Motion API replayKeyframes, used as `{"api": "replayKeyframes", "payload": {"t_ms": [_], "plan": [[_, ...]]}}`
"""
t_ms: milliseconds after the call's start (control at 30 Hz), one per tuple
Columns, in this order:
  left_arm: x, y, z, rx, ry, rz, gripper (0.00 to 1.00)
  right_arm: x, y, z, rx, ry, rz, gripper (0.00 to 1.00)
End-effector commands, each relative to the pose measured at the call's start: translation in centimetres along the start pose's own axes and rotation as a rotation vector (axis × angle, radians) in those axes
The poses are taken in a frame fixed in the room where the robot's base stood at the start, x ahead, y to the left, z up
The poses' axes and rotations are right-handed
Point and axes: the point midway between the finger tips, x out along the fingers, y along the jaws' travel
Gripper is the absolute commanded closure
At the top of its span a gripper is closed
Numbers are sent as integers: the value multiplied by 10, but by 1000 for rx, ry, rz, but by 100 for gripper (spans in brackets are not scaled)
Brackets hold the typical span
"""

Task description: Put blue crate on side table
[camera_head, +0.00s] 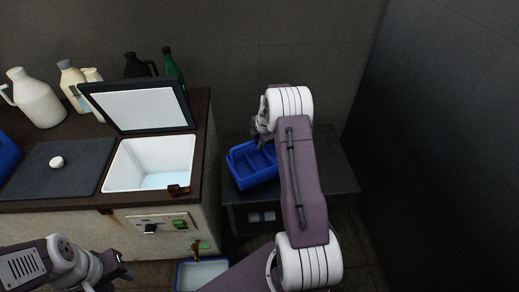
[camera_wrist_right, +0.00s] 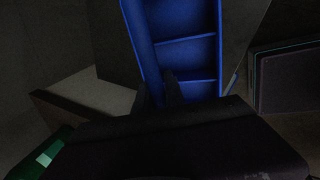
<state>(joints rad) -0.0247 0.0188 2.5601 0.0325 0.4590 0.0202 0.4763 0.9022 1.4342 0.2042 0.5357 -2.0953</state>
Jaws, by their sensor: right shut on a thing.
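The blue crate (camera_head: 249,172) has several compartments and appears a little tilted at the left part of the dark side table (camera_head: 338,172). I cannot tell whether its bottom touches the tabletop. My right gripper (camera_head: 262,141) is shut on the crate at its far side; my arm hides part of the crate and table. In the right wrist view the crate (camera_wrist_right: 187,52) shows its dividers, with the dark fingers (camera_wrist_right: 172,90) at its wall. My left gripper (camera_head: 122,270) is low at the left, in front of the counter, away from the crate; its jaw opening is unclear.
A counter (camera_head: 203,140) stands left of the side table, holding an open white tank (camera_head: 150,165), jugs (camera_head: 38,100) and bottles (camera_head: 172,66). A blue-rimmed bin (camera_head: 200,275) is on the floor. The side table's right part is clear; a dark wall (camera_head: 440,150) is beyond it.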

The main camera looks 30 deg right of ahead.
Motion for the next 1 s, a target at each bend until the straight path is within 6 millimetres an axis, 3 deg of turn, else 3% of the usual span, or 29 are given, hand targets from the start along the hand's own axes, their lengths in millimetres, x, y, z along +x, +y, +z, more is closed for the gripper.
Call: {"api": "replayKeyframes", "payload": {"t_ms": [200, 533, 567, 600, 1000], "plan": [[1, 0, 0, 0, 0, 0, 64, 34, -11, 0, 0, 1, -2, 100], [6, 0, 1, 0, 0, 0, 64, 38, -12, 0, 0, 0, 0, 100], [4, 0, 0, 0, 0, 0, 64, 37, -12, 0, 0, 0, -1, 78], [4, 0, 0, 0, 0, 0, 64, 36, -12, 0, 0, 0, -1, 66], [-1, 0, 0, 0, 0, 0, 64, 30, -10, 0, 0, 0, 0, 64]]}}
